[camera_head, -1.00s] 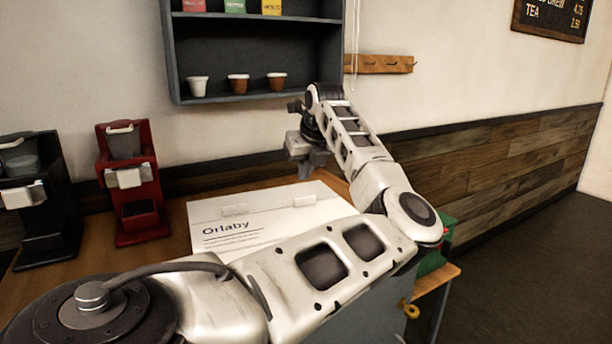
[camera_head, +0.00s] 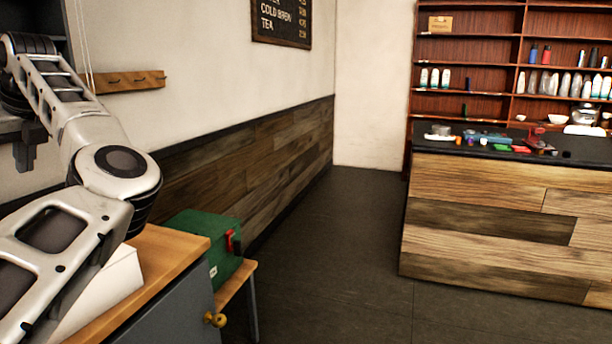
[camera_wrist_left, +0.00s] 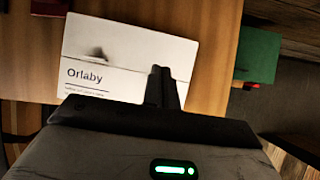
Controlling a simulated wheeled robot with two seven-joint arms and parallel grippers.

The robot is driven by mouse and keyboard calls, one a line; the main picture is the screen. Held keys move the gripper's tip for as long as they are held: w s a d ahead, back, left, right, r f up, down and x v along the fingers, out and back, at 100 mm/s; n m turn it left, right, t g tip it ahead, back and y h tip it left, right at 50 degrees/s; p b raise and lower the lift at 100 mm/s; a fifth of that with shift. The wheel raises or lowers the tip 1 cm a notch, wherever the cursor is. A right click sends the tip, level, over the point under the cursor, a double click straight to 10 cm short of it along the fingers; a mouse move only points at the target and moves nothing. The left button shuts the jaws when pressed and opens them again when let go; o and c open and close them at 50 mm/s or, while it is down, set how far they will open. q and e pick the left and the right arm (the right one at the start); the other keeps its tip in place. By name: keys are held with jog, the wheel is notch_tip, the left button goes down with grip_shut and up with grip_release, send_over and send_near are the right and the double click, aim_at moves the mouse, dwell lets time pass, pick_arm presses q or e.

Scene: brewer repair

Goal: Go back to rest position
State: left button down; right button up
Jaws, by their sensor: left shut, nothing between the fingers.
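My left arm comes in from the left in the head view, bent up and back at the elbow. My left gripper (camera_head: 26,150) is at the far left edge of that view, pointing down in front of the wall shelf. In the left wrist view its fingers (camera_wrist_left: 161,86) are together with nothing between them. They are above the wooden counter and overlap the white Orlaby box (camera_wrist_left: 130,50) in the picture. Part of that box (camera_head: 105,290) also shows behind my arm in the head view. My right gripper is in no view.
A green case (camera_head: 207,245) with a red latch stands beside the counter (camera_head: 165,262); it also shows in the wrist view (camera_wrist_left: 257,55). A peg rail (camera_head: 130,81) hangs on the wall. Dark floor (camera_head: 345,250) is free up to a wood-clad counter (camera_head: 480,195) with small items.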

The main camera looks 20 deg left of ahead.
pick_arm(q)
jog(key=s+a+g+y, duration=0.4)
jog(key=s+g+y, duration=0.1)
jog(key=g+y, duration=0.15)
jog(key=w+d+m+t+y, duration=0.6)
jog(key=d+m+t, duration=0.25)
jog(key=m, duration=0.25)
jog(key=w+d+m+t+y, duration=0.65)
jog(key=m+t, duration=0.25)
jog(key=m, duration=0.3)
jog(key=w+d+f+m+t+h, duration=0.3)
jog(key=d+f+m+t+h, duration=1)
jog(key=m+h, duration=0.5)
jog(key=s+d+f+m+g+h, duration=0.3)
jog(key=d+f+m+g+h, duration=0.15)
jog(key=d+f, duration=0.45)
jog(key=s+d+f+m+g+h, duration=0.35)
jog(key=d+f+m, duration=0.25)
jog(key=f, duration=0.5)
jog(key=s+d+f+m+g+h, duration=0.1)
jog(key=s+d+f+g, duration=0.2)
jog(key=s+f, duration=0.3)
jog(key=s+d+f+m+g+h, duration=0.1)
jog(key=s+d+f+m+g, duration=0.1)
jog(key=s+d+f, duration=0.4)
jog(key=s+g, duration=0.1)
jog(key=s, duration=0.3)
jog(key=shift+s+f, duration=0.3)
jog(key=shift+f, duration=0.05)
jog(key=shift+m, duration=0.25)
